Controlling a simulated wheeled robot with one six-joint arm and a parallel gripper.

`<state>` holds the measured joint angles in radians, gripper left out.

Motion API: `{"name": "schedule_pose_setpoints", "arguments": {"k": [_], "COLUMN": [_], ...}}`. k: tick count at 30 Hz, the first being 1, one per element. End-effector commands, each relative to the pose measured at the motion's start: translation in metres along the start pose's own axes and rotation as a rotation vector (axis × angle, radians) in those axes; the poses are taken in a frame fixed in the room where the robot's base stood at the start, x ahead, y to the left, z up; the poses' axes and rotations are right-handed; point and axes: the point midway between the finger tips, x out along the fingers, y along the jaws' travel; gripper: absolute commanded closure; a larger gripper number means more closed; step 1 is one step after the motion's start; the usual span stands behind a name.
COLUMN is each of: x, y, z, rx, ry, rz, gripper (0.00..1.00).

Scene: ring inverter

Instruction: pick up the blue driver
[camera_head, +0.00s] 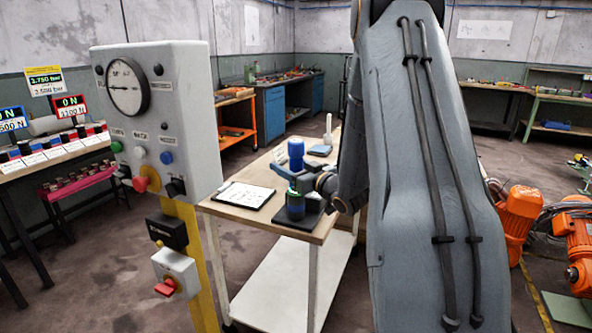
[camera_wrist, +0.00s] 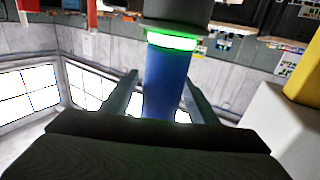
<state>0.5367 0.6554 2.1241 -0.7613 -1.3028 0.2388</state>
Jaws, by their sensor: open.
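The blue driver (camera_wrist: 166,85) stands as a blue column between the two fingers of my gripper (camera_wrist: 162,88) in the wrist view, which looks upside down. A glowing green ring and a wide dark grey part adjoin the column. The fingers are open, one on each side, with visible gaps. In the head view a blue upright cylinder (camera_head: 296,150) shows above my gripper (camera_head: 300,181), with a blue and green part below it on a dark stand. My gripper hides the middle, so I cannot tell for certain that these are one piece.
The wooden-topped table (camera_head: 232,211) holds a white sheet on a dark board (camera_head: 243,194) to the left. A grey control panel (camera_head: 160,120) on a yellow post stands left of the table. Orange machines (camera_head: 520,212) stand at the right.

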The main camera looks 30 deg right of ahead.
Motion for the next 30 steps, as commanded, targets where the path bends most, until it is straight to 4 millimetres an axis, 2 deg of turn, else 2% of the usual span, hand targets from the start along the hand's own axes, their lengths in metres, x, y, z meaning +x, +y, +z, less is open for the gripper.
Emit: {"name": "schedule_pose_setpoints", "arguments": {"k": [2,9,12,19,23,26,30], "x": [0.0,0.0,0.001,0.001,0.001,0.001,0.001], "y": [0.0,-0.001,0.0,0.0,0.0,0.0,0.0], "z": [0.0,0.0,-0.002,-0.004,-0.013,-0.027,-0.054], "rx": [0.0,0.0,-0.002,-0.002,-0.003,-0.005,-0.007], "ry": [0.0,0.0,0.004,0.004,0.006,0.007,0.009], "rz": [-0.001,-0.001,-0.001,-0.001,-0.001,0.0,-0.001], "gripper": [0.49,0.9,1.0,1.0,1.0,1.0,1.0]}}
